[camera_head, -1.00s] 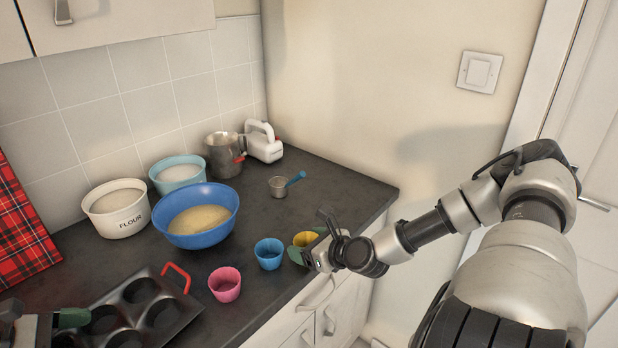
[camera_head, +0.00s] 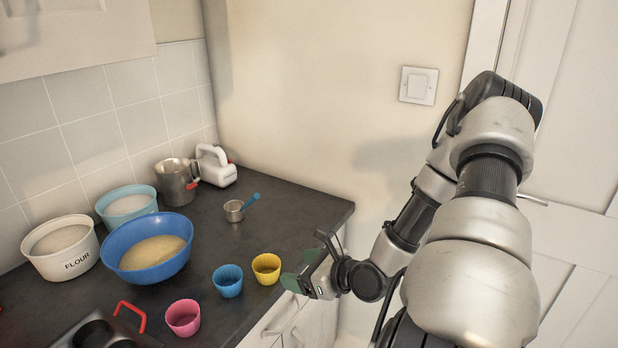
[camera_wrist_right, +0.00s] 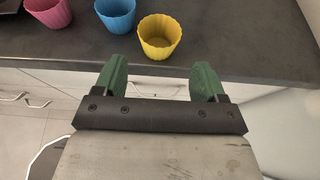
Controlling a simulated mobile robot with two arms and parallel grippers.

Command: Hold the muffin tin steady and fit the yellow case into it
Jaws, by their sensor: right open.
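The yellow case (camera_head: 266,268) stands upright and empty on the dark counter near its front edge. It also shows in the right wrist view (camera_wrist_right: 160,36), just beyond my fingertips. My right gripper (camera_head: 298,272) is open, with green fingers apart and nothing between them; it is beside the case, on its right and front side. In the right wrist view the gripper (camera_wrist_right: 163,72) points toward the case without enclosing it. The muffin tin (camera_head: 92,330) is at the bottom left, mostly cut off, with a red handle (camera_head: 130,312). My left gripper is out of view.
A blue case (camera_head: 228,280) and a pink case (camera_head: 183,317) stand left of the yellow one. Behind are a blue bowl (camera_head: 148,249), a flour tub (camera_head: 60,248), a pale blue bowl (camera_head: 127,203), a metal jug (camera_head: 176,183), a mixer (camera_head: 215,167) and a measuring cup (camera_head: 234,212).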

